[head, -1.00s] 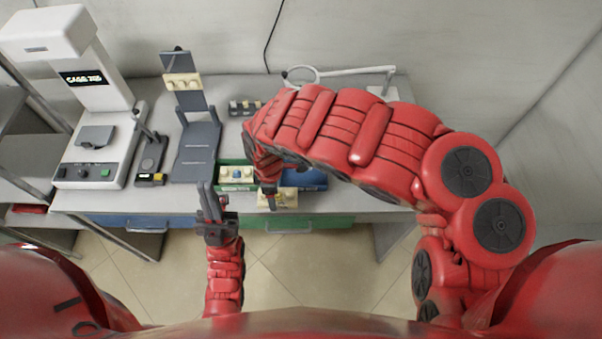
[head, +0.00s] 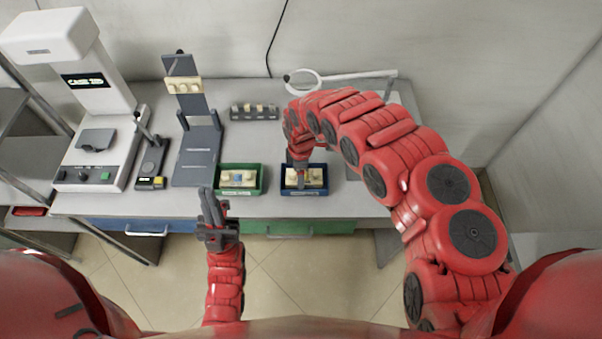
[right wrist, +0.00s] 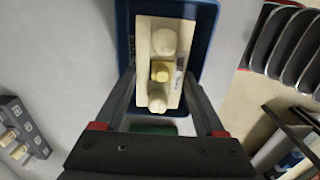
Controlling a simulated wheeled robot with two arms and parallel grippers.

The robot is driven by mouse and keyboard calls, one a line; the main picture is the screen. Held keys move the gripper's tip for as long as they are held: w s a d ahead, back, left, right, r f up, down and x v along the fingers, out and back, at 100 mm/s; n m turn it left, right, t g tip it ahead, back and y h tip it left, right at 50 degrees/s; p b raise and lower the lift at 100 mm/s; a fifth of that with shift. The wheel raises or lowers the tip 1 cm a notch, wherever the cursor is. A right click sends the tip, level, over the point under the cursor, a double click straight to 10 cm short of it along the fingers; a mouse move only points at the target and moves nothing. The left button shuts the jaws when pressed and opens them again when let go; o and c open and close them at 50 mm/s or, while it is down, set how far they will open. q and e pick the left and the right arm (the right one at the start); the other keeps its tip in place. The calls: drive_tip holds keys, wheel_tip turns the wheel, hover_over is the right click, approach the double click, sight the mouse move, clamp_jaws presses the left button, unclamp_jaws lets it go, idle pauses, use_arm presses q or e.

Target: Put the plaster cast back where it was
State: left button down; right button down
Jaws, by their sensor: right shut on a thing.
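The plaster cast (head: 314,177), a cream block with tooth shapes, is at the blue tray (head: 304,193) on the bench. My right gripper (head: 300,184) is shut on it. In the right wrist view the cast (right wrist: 171,92) sits between the two fingers (right wrist: 160,88), over the blue tray (right wrist: 208,28); it has a yellow tooth in its middle. I cannot tell whether it touches the tray floor. My left gripper (head: 213,207) is empty in front of the bench, its two fingers slightly apart.
A green tray (head: 240,192) with another cast (head: 238,179) stands left of the blue one. A grey stand (head: 195,155) bears a cast (head: 184,86) on its upright. A small tooth rack (head: 254,112), a white machine (head: 95,140) and a ring magnifier (head: 303,80) stand around.

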drive_tip(key=shift+d+f, duration=0.1)
drive_tip(key=shift+f, duration=0.45)
drive_tip(key=shift+f, duration=0.15)
drive_tip(key=shift+c, duration=1.2)
unclamp_jaws()
